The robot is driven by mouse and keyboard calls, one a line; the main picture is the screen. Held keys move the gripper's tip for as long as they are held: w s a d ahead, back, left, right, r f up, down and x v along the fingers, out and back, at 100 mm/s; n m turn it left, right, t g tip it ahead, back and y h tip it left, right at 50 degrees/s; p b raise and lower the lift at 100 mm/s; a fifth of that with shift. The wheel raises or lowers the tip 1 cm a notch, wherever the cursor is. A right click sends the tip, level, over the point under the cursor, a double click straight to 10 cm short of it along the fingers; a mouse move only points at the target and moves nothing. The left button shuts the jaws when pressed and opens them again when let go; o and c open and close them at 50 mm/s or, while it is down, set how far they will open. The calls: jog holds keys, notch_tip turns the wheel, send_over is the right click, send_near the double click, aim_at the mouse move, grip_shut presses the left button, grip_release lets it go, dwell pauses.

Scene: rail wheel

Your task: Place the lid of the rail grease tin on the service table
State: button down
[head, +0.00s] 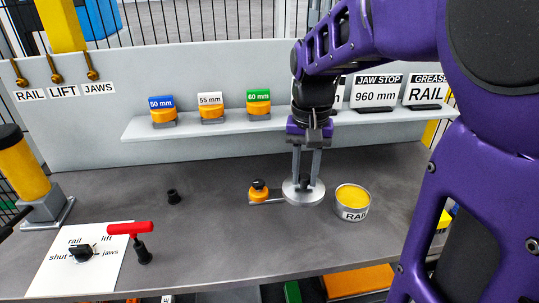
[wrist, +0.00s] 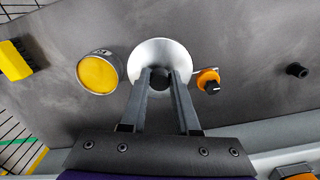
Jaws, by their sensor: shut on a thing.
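The lid (head: 303,194) is a round silver disc with a dark knob in its middle. My gripper (head: 304,180) points down and is shut on that knob. In the wrist view the fingers (wrist: 159,78) close on the knob and the lid (wrist: 160,46) lies flat beyond them. I cannot tell whether the lid touches the table or hangs just above it. The grease tin (head: 353,203) stands open just right of the lid, full of yellow grease, labelled RAIL. It also shows in the wrist view (wrist: 101,72). The grey service table (head: 215,235) lies under everything.
An orange tool with a black knob and metal strip (head: 259,190) sits close left of the lid. A small black cylinder (head: 173,197), a red T-handle (head: 130,229) and a selector panel (head: 78,260) are farther left. A shelf (head: 220,125) with gauge blocks runs behind.

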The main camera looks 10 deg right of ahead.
aim_at(305, 176)
notch_tip(305, 176, down, 8)
jog(key=shift+r+b, duration=0.1)
jog(key=shift+b, duration=0.55)
jog(key=c, duration=0.7)
grip_release()
jog(key=shift+f, duration=0.2)
jog(key=shift+o, duration=0.2)
notch_tip(305, 176, up, 12)
jog(key=shift+r+p, duration=0.2)
jog(key=shift+p, duration=0.95)
